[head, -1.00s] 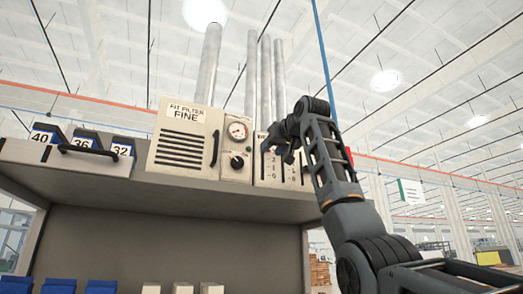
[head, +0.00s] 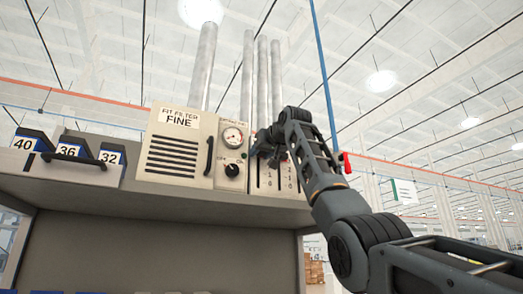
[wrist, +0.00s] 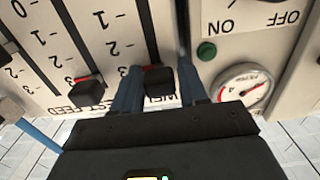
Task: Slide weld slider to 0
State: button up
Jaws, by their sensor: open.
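The weld slider's black knob (wrist: 159,80) is in the wrist view, at the end of its slot near the mark 3 and the partly hidden label WELD. My gripper (wrist: 157,85) is open, with one blue finger on each side of this knob. I cannot tell whether either finger touches it. The weld slider's slot (wrist: 148,38) runs from the knob toward the top of the wrist view, past marks 2 and 1; its 0 end is out of that view. In the head view my gripper (head: 264,152) covers the upper part of the slider panel (head: 263,187).
A second slider with a black knob (wrist: 86,91) stands close beside, near its 3 mark. A green button (wrist: 206,50) and a gauge (wrist: 241,90) are on the other side. The cabinet's FIT FILTER box (head: 175,150) has a handle (head: 209,155).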

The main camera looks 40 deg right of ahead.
grip_shut()
dwell(0.3)
